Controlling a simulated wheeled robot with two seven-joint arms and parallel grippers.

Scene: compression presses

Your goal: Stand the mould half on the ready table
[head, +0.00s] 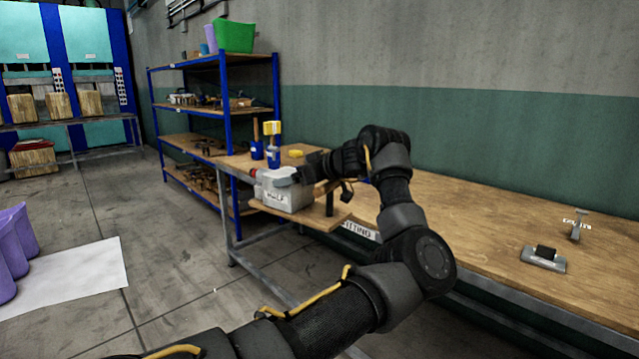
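My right gripper is not in view.
Blue cups (272,158) with brushes and a yellow item (295,153) stand behind the grey piece. A long wooden workbench (480,225) to the right holds metal tools (544,258). A blue-framed shelf (222,95) stands behind.

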